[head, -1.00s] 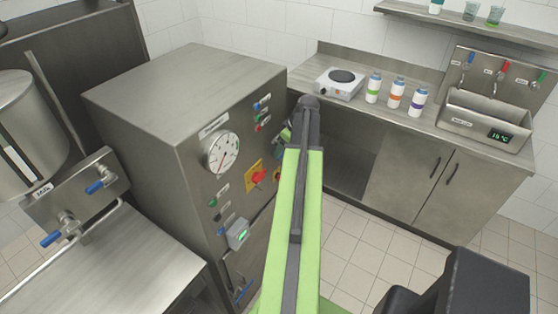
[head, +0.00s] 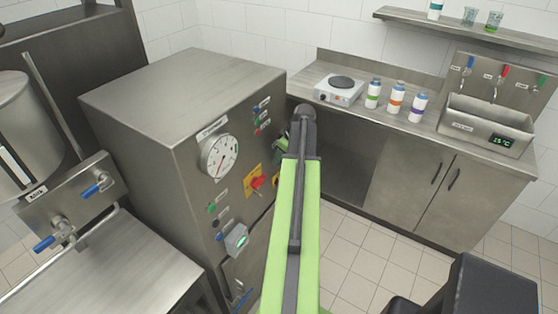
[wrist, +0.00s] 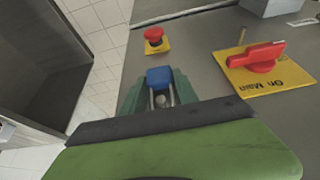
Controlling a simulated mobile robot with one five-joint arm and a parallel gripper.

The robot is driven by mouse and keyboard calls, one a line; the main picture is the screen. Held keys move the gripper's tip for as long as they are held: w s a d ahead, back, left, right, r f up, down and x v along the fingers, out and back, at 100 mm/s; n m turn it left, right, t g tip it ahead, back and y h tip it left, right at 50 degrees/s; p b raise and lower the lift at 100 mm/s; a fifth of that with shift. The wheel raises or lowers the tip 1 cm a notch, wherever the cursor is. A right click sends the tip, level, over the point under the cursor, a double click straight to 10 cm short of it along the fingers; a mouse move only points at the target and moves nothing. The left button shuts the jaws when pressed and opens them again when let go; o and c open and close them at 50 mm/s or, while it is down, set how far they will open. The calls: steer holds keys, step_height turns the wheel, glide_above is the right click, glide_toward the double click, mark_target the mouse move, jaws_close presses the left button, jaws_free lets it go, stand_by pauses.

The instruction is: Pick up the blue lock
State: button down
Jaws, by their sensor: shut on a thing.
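The blue lock (wrist: 159,77) is a small blue block in the wrist view, with thin metal bars just below it in the picture. My gripper (wrist: 158,92) has its green jaws on both sides of the lock and is shut on it. The lock appears in front of the grey machine panel; I cannot tell whether it touches the panel. In the head view, my dark wrist and green arm hide the lock, and only a bit of my green gripper (head: 277,152) shows beside the machine's front.
The machine panel carries a red rotary switch on a yellow plate (wrist: 262,60) and a red emergency button (wrist: 154,36). A gauge (head: 219,156) and a grey box with a green light (head: 236,240) are also on it. A counter with bottles (head: 397,98) stands to the right.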

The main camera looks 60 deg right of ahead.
steer(key=shift+r, duration=0.1)
steer(key=shift+r+p, duration=0.3)
steer(key=shift+p, duration=0.1)
steer(key=s, duration=1.8)
steer(key=shift+r+p, duration=0.35)
steer(key=shift+s, duration=0.15)
